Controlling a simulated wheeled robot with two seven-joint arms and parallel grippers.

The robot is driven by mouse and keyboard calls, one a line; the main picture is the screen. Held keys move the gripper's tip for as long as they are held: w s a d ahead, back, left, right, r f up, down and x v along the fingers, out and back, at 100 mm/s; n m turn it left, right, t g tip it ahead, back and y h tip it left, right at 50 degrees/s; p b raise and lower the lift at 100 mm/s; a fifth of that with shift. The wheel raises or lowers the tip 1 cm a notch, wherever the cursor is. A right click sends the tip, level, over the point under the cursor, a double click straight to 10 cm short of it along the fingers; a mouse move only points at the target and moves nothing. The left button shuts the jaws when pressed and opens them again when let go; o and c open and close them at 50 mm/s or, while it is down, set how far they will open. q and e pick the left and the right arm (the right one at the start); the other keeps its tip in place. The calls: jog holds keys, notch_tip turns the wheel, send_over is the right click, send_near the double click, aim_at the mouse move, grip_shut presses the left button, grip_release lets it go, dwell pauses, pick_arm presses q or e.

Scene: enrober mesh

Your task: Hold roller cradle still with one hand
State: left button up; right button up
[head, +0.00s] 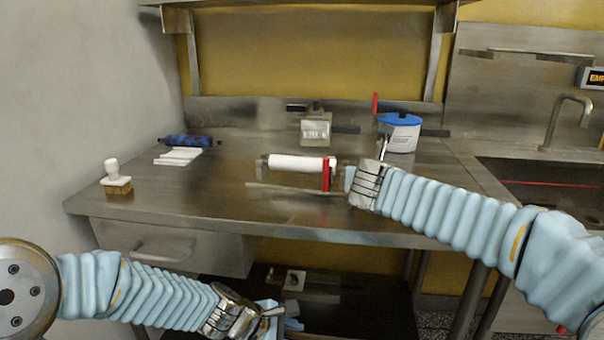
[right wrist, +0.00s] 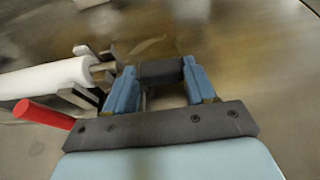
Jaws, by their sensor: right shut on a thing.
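The roller cradle (head: 292,187) stands on the steel table, with a white roller (head: 298,163) lying across it and a red handle (head: 326,175) at its right end. The right wrist view shows the white roller (right wrist: 45,78), the red handle (right wrist: 42,113) and the cradle's dark end bracket (right wrist: 98,72). My right gripper (head: 350,180) is at the cradle's right end. Its blue fingers (right wrist: 160,85) are shut on a dark grey bar of the cradle (right wrist: 160,72). My left gripper (head: 289,316) hangs low before the table's front edge, away from the cradle; its jaw opening is unclear.
Behind stand a metal box-shaped device (head: 316,128) and a white tub with a blue lid (head: 400,133). At left lie a dark blue roll (head: 188,141), white cloths (head: 178,156) and a white-handled brush (head: 116,178). A sink (head: 530,180) is at right. The table's left front is clear.

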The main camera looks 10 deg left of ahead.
jog(key=o, duration=1.5)
jog(key=shift+c, duration=0.2)
